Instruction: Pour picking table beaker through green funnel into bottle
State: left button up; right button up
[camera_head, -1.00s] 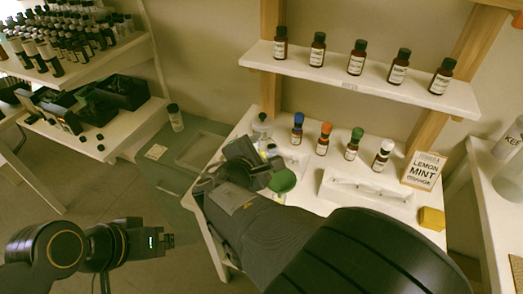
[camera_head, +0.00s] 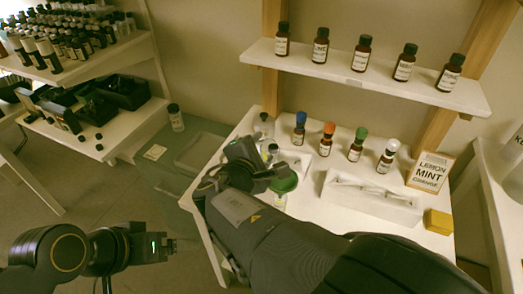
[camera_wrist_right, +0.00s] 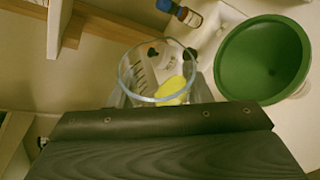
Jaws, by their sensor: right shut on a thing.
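My right gripper (camera_head: 264,170) is shut on a clear glass beaker (camera_wrist_right: 138,72), which holds a little yellow liquid (camera_wrist_right: 172,90). The beaker looks tilted in the right wrist view, and the gripper mostly hides it in the head view. The green funnel (camera_head: 284,183) is close to the right of this gripper; in the right wrist view the funnel (camera_wrist_right: 240,65) lies right of the beaker, apart from it. A small clear bottle (camera_head: 280,203) shows below the funnel, partly hidden by my arm. My left gripper (camera_head: 171,246) is empty at the lower left, its finger gap unclear.
Bottles with blue (camera_head: 299,130), orange (camera_head: 326,140), green (camera_head: 356,146) and white (camera_head: 387,157) caps stand behind on the white table. A white holder (camera_head: 372,200), yellow block (camera_head: 438,221) and lemon mint sign (camera_head: 429,172) are at right. A bottle shelf (camera_head: 365,80) is above.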

jog(key=shift+r+m+t+b, duration=0.3)
jog(key=shift+m+b, duration=0.2)
jog(key=shift+b, duration=0.7)
pick_arm(q)
jog(key=f, duration=0.1)
jog(key=w+f, duration=0.1)
jog(key=shift+d+f, duration=0.2)
jog(key=shift+f, duration=0.2)
pick_arm(e)
jog(key=shift+y, duration=0.3)
pick_arm(q)
jog(key=shift+s+f, duration=0.1)
